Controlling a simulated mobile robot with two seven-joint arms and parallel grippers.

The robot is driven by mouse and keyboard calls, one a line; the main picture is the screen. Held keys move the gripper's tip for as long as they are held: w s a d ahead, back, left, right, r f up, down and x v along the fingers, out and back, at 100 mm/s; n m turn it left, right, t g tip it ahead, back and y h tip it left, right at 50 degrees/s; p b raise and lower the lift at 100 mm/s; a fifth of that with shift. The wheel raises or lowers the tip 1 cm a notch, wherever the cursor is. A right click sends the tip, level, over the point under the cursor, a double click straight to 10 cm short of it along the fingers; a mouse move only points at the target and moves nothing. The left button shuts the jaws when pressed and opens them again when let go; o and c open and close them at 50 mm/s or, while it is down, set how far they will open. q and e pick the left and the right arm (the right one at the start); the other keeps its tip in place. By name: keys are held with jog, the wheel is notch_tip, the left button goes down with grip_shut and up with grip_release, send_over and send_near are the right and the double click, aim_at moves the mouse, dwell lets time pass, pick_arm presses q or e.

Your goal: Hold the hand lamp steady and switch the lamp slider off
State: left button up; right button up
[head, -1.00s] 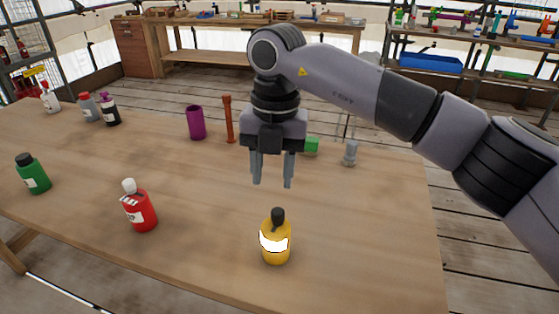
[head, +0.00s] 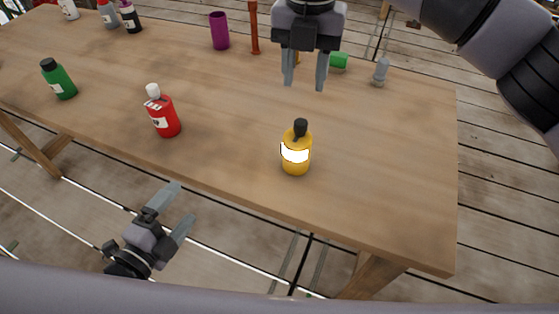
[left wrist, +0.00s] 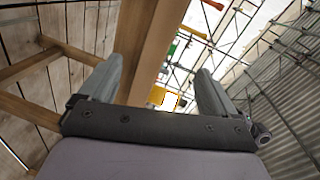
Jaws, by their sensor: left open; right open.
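The hand lamp appears to be the yellow, bottle-shaped body (head: 297,163) with a bright white panel and a black top. It stands upright near the table's front edge. The yellow body with the bright panel also shows small in the left wrist view (left wrist: 158,95), between the fingers and beyond them. I cannot make out its slider. My right gripper (head: 304,84) is open and empty, pointing down above the table, behind the lamp in the picture. My left gripper (head: 181,207) is open and empty, in front of the table's front edge, left of the lamp. Neither touches it.
On the wooden table (head: 380,190) stand a red bottle (head: 163,117), a green bottle (head: 60,82), a purple cup (head: 219,32), an orange-brown post (head: 254,28), a green piece (head: 339,61) and a grey piece (head: 381,72). The table around the lamp is clear.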

pick_arm(q)
notch_tip(320, 180, up, 4)
jog(key=w+m+t+h, duration=0.1)
jog(key=m+h, duration=0.1)
jog(key=m, duration=0.5)
jog(key=m+g+h, duration=0.2)
jog(key=m+h, duration=0.1)
jog(key=m, duration=0.9)
send_near(289, 155)
jog(key=w, duration=0.1)
jog(key=w+a+f, duration=0.2)
jog(key=shift+w+a, duration=0.15)
jog(key=shift+w, duration=0.1)
jog(key=d+m, duration=0.1)
jog(key=w+d+m, duration=0.1)
jog(key=d, duration=0.1)
jog(key=w+d+r+m, duration=0.1)
jog(key=d, duration=0.1)
jog(key=shift+d+t, duration=0.2)
jog(key=shift+t, duration=0.1)
jog(key=shift+w+d+r+m, duration=0.1)
jog(key=shift+d+r+m, duration=0.1)
jog(key=shift+d+m, duration=0.15)
jog(key=shift+w+d+r, duration=0.1)
jog(key=shift+w+d, duration=0.25)
jog(key=shift+x, duration=3.2)
jog(key=shift+a, duration=0.1)
